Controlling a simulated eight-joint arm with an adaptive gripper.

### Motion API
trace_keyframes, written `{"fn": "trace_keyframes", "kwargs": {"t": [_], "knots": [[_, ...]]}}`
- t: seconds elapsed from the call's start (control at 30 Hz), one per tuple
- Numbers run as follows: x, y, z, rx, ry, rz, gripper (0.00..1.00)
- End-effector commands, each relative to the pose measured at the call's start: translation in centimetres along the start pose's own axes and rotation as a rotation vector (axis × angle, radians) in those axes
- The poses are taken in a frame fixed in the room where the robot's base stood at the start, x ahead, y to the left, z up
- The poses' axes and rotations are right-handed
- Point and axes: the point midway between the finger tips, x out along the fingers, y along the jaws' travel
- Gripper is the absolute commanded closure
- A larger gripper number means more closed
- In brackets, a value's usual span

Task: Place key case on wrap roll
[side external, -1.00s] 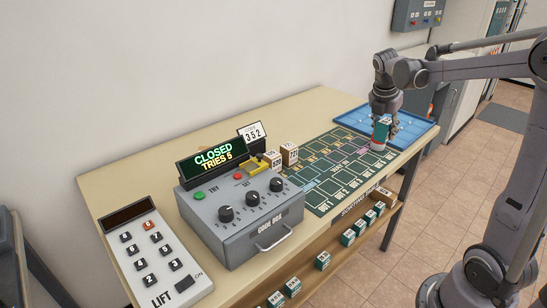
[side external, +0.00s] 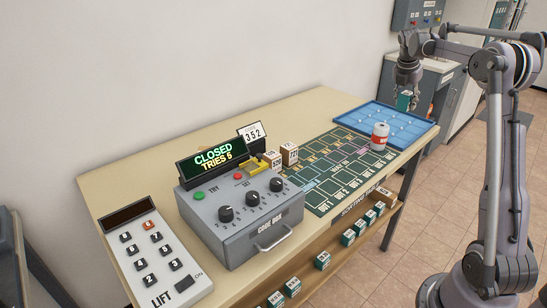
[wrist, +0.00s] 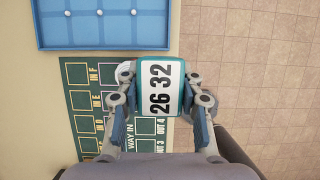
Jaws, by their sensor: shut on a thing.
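My gripper (side external: 408,92) is shut on a teal box with a white label (side external: 404,102), which I take for the key case. In the wrist view, the box shows "26 32" between the two fingers (wrist: 160,104). The gripper holds it in the air, beyond and to the right of the red and white cylinder (side external: 380,136), which I take for the wrap roll. The cylinder stands upright on the green mat's right end, apart from the box. In the wrist view, a pale round edge (wrist: 123,73) shows at the box's left, mostly hidden.
A blue tray (side external: 424,129) lies behind the cylinder at the table's right end. The green mat (side external: 325,190) is mostly clear. The grey code box (side external: 240,222) and lift keypad (side external: 158,262) stand left. Several teal boxes (side external: 348,237) sit on the lower shelf.

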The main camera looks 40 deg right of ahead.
Motion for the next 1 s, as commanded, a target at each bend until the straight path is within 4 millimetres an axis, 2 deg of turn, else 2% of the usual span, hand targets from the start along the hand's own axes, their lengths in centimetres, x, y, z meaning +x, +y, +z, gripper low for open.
{"fn": "trace_keyframes", "kwargs": {"t": [0.1, 0.33, 0.47, 0.73, 1.0], "knots": [[1.1, 2.5, -1.1, -0.003, 0.000, 0.002, 0.97], [2.5, 5.3, -2.5, 0.000, -0.001, 0.000, 0.97], [3.0, 5.7, -2.8, 0.001, 0.000, 0.000, 0.97], [6.0, 5.7, -4.0, 0.001, 0.000, 0.000, 0.97], [6.4, 5.7, -4.2, 0.001, 0.000, 0.000, 0.97]]}}
